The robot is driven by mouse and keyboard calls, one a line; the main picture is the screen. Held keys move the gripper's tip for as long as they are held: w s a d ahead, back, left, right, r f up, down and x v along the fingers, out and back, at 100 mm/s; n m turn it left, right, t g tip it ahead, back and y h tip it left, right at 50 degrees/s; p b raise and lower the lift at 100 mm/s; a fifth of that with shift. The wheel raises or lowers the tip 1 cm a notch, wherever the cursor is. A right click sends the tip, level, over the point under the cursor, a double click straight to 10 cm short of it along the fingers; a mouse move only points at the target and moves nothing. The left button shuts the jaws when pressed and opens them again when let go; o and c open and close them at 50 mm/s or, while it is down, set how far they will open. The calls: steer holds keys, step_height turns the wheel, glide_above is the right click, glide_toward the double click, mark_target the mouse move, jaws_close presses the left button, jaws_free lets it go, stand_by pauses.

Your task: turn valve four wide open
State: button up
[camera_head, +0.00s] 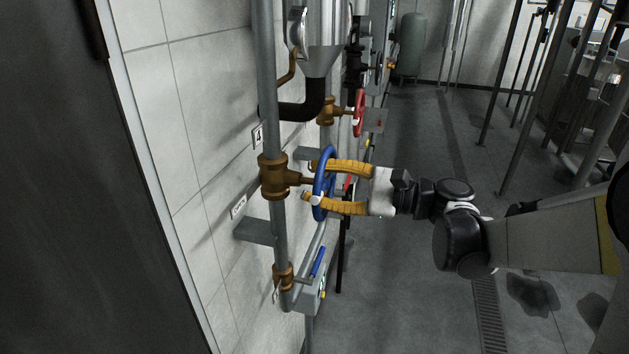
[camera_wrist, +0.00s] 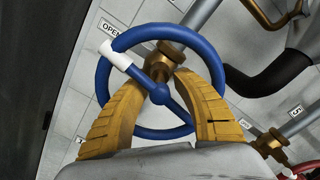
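Valve four is a blue handwheel (camera_head: 319,208) on a brass body (camera_head: 273,176), beside a "4" plate (camera_head: 258,135) on the wall. In the wrist view, the blue wheel (camera_wrist: 165,133) fills the centre, with a white mark (camera_wrist: 116,56) on its upper-left rim near an "OPEN" label (camera_wrist: 110,28). My gripper (camera_head: 310,181) has its two yellow fingers apart, reaching across the wheel. In the wrist view, the gripper (camera_wrist: 168,78) has its fingertips on either side near the brass stem (camera_wrist: 165,57). I cannot tell whether the fingers press on the wheel.
A red handwheel (camera_head: 359,113) stands farther along the wall. A blue lever (camera_head: 318,262) and a small grey box (camera_head: 312,294) sit below valve four. A grey pipe (camera_head: 267,80) runs up close to the wall. The floor (camera_head: 420,130) right of the wall is clear.

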jaws_close()
steer(key=shift+f+n+b, duration=0.1)
steer(key=shift+n+b, duration=0.5)
steer(key=shift+n, duration=0.5)
jaws_free()
